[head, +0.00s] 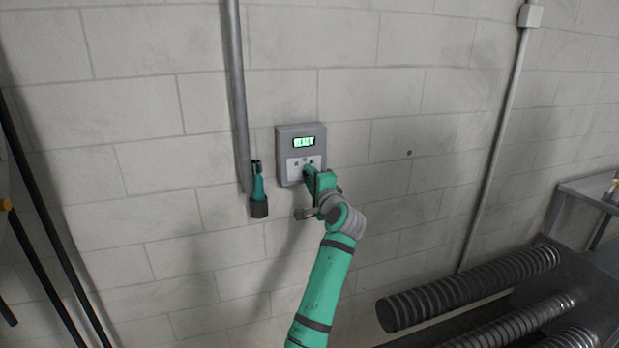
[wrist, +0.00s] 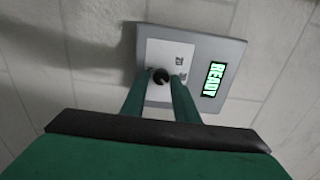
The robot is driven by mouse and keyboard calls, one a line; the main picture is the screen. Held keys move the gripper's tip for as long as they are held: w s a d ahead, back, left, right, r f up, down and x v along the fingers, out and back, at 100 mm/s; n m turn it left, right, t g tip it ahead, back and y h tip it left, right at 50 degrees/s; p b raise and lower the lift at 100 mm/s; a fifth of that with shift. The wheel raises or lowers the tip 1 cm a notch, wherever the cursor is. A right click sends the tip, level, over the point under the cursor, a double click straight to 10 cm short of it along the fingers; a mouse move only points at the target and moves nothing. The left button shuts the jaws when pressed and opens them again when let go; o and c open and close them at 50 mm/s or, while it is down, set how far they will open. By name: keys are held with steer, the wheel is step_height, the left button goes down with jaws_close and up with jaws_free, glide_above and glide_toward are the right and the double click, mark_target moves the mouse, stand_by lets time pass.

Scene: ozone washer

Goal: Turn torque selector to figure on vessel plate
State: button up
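A grey control box (head: 283,160) is fixed to the block wall, with a lit green display (head: 303,142) and a white label panel below it. In the wrist view the box (wrist: 231,50) looks turned sideways and its display (wrist: 213,79) reads READY. A round black knob (wrist: 160,76) sits on the white panel (wrist: 157,52), beside a small printed figure. My gripper (wrist: 159,80) is open, its two green fingers on either side of the knob with a gap showing; contact cannot be told. In the head view my gripper (head: 309,173) covers the panel's lower part. No vessel plate can be made out.
A teal hand tool (head: 258,185) sits in a dark holder (head: 259,209) just left of the box, beside a vertical grey pipe (head: 237,90). Ribbed dark hoses (head: 470,287) lie at the lower right.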

steer(key=shift+o, duration=0.5)
steer(key=v, duration=1.1)
